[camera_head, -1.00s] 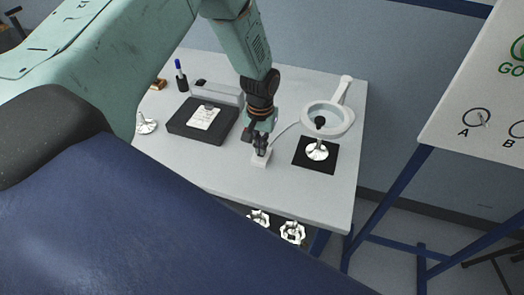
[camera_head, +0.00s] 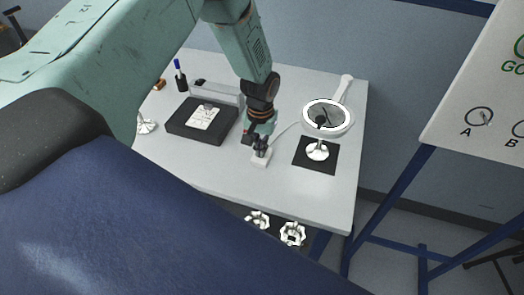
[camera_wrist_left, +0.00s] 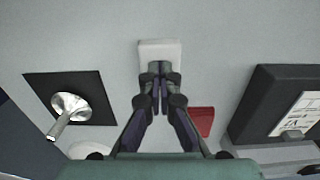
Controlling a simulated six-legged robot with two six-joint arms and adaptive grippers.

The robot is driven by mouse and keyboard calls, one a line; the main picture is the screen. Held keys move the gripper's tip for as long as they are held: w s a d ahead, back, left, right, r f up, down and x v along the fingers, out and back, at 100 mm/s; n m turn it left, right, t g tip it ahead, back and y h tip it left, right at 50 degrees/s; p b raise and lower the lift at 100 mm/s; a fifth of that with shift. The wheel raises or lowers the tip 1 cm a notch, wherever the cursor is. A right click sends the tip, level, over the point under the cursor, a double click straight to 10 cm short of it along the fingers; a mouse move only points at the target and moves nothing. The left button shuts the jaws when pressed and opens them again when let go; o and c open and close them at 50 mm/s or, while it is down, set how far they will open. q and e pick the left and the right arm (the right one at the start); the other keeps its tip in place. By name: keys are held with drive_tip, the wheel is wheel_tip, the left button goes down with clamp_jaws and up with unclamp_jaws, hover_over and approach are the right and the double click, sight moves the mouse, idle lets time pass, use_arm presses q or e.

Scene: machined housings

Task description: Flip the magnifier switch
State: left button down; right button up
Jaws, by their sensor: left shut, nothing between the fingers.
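The magnifier (camera_head: 348,116) is a white ring on an arm at the back right of the table. Its ring glows bright white around a darker lens. A small white switch box (camera_head: 261,161) lies on the table to its left, with a cable running toward the magnifier. My left gripper (camera_head: 261,149) points down at the box, its fingers shut with nothing between them. In the left wrist view the fingertips (camera_wrist_left: 160,70) overlap the near part of the box (camera_wrist_left: 160,47) and hide its rocker. I cannot tell whether they touch. My right gripper is out of view.
A black mat (camera_head: 328,166) with a metal housing (camera_head: 317,152) lies under the magnifier. A dark tray with a paper (camera_head: 203,117) stands left of my gripper. A red piece (camera_wrist_left: 203,121) is beside the fingers. The table front (camera_head: 290,187) is clear.

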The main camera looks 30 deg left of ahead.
use_arm(q)
wheel_tip(320, 180, up, 7)
drive_tip(key=p, duration=0.6)
drive_tip(key=shift+s, duration=0.1)
idle(0.3)
drive_tip(key=shift+f, duration=0.1)
drive_tip(key=shift+m, duration=0.3)
drive_tip(key=s+d+f, duration=0.1)
drive_tip(key=s, duration=0.1)
drive_tip(key=s+d+f, duration=0.1)
drive_tip(key=s+f, duration=0.1)
drive_tip(key=s, duration=0.1)
drive_tip(key=s+d+f, duration=0.2)
drive_tip(key=s, duration=0.1)
drive_tip(key=s+d+m, duration=0.1)
drive_tip(key=s+d, duration=0.1)
drive_tip(key=s, duration=1)
drive_tip(key=s+d, duration=0.2)
drive_tip(key=s, duration=0.9)
wheel_tip(320, 180, down, 24)
drive_tip(key=b, duration=2.3)
drive_tip(key=shift+s+m, duration=0.3)
drive_tip(key=shift+s, duration=0.05)
